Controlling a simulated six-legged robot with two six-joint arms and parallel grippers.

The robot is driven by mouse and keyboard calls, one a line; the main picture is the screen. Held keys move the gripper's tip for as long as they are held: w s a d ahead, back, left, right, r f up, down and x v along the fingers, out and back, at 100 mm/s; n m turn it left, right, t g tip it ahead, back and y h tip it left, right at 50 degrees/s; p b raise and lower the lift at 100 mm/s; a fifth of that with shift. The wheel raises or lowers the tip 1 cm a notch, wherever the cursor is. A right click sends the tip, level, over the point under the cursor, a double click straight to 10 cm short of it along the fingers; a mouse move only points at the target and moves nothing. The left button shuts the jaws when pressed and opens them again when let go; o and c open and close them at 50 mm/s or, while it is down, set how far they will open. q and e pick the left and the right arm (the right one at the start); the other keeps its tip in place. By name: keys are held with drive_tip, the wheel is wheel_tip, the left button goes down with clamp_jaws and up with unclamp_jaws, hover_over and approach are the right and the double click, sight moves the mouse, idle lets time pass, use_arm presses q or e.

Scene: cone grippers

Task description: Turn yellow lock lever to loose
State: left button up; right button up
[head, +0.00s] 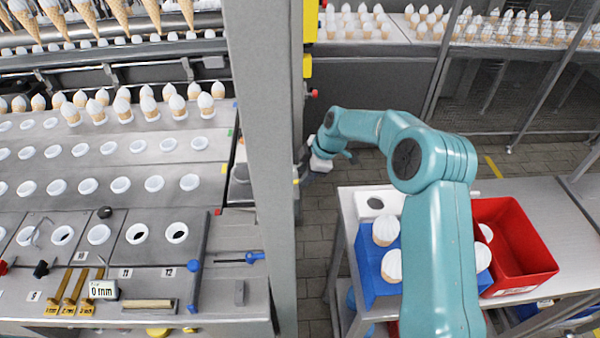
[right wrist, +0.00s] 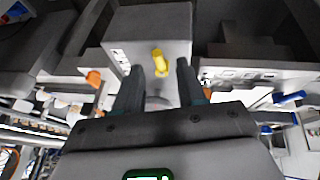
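The yellow lock lever (right wrist: 160,62) shows in the right wrist view as a short yellow piece on the front of a grey box (right wrist: 150,27). My right gripper (right wrist: 161,82) has its two dark fingers apart, with the lever between and just beyond their tips. No contact with the lever is visible. In the head view my right gripper (head: 303,168) is beside the grey upright post, which partly hides it. I cannot make out the lever in the head view. My left gripper is in neither view.
The grey post (head: 262,120) stands close to my right gripper. Left of it is a machine with rows of cones (head: 150,108) and holed plates (head: 120,150). At right, a cart holds a red bin (head: 525,240) and a blue cone rack (head: 372,285). Orange parts (right wrist: 94,78) flank the box.

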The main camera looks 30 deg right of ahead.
drive_tip(key=x, duration=0.3)
drive_tip(key=shift+w+d, duration=0.15)
drive_tip(key=shift+w, duration=0.05)
drive_tip(key=shift+s+a+p, duration=0.1)
drive_tip(key=shift+a+p, duration=0.1)
drive_tip(key=shift+p, duration=0.1)
drive_tip(key=shift+s, duration=0.2)
drive_tip(key=shift+w+d+f, duration=0.1)
drive_tip(key=shift+w+f, duration=0.25)
drive_tip(key=shift+c, duration=0.7)
drive_tip(key=c, duration=0.5)
drive_tip(key=shift+r, duration=0.15)
clamp_jaws()
